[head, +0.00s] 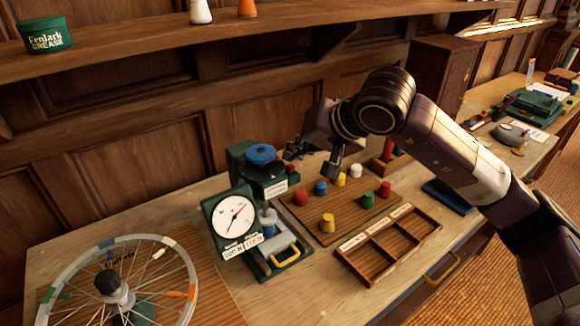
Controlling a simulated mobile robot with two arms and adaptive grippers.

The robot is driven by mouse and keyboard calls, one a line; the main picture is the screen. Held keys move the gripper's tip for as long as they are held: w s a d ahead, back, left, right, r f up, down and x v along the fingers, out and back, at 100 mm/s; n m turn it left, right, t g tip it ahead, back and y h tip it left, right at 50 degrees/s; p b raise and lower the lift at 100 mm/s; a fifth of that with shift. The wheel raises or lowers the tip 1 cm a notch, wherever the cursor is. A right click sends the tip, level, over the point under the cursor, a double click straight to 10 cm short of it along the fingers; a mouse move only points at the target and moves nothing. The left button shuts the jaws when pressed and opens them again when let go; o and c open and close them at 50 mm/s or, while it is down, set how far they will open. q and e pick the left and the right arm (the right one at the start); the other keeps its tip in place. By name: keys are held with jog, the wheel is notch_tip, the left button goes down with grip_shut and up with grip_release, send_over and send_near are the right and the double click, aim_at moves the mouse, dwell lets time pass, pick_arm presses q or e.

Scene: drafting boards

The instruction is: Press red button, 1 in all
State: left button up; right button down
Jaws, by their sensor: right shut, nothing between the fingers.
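A wooden board (347,212) on the bench carries several small coloured knob-shaped pieces. One red piece (300,198) sits at its left edge, and another red piece (384,189) sits at its right side beside a green one (368,199). I cannot tell whether either is the red button. My right gripper (332,173) is shut and empty, pointing down over the far part of the board near the blue piece (321,188) and a yellow piece (341,180). Contact cannot be told. My left gripper is not in view.
A green press with a dial (235,217) stands left of the board. A spoked wheel (66,262) lies at front left. A compartment tray (392,262) lies in front of the board. A shelf (150,38) runs above; a wooden cabinet (440,72) stands behind my right arm.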

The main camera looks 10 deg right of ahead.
jog(key=shift+f, duration=0.1)
dwell(0.8)
jog(key=shift+f+b, duration=0.35)
jog(key=shift+b, duration=0.35)
jog(key=shift+f, duration=0.1)
jog(key=shift+s+f+b, duration=0.35)
jog(key=shift+f+b, duration=0.5)
dwell(0.4)
dwell(0.6)
jog(key=shift+w+a+r, duration=0.1)
jog(key=shift+w+r, duration=0.05)
jog(key=shift+r, duration=0.45)
